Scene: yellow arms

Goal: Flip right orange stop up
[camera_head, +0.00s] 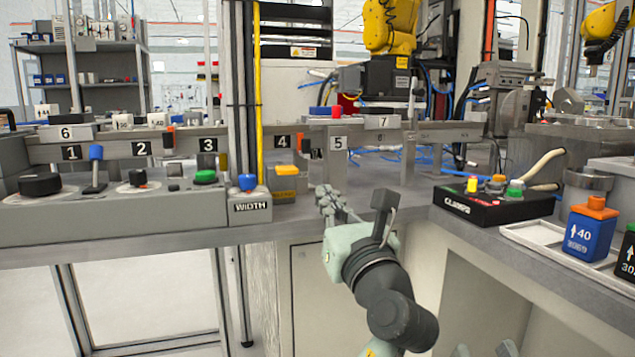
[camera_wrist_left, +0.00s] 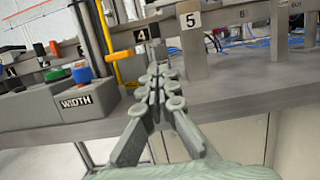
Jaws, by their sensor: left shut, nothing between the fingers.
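The right orange stop (camera_head: 306,146) is a small orange piece on the front of the grey rail, just right of the label 4. A dark part is beside it; its tilt is too small to tell. Another orange stop (camera_head: 169,137) is further left on the rail, between labels 2 and 3. My left gripper (camera_head: 326,197) is shut and empty, in front of and below the rail near labels 4 and 5, apart from the right stop. Its closed fingers (camera_wrist_left: 160,90) also show in the left wrist view. Grey tips at the bottom edge may be my right gripper (camera_head: 485,349).
A control panel with knobs and a WIDTH box (camera_head: 252,207) stands left of the gripper. A yellow block (camera_head: 285,183) is on the table below label 4. A black CLAMPS box (camera_head: 492,203) and a blue bottle (camera_head: 588,238) are at right. The tabletop between is mostly clear.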

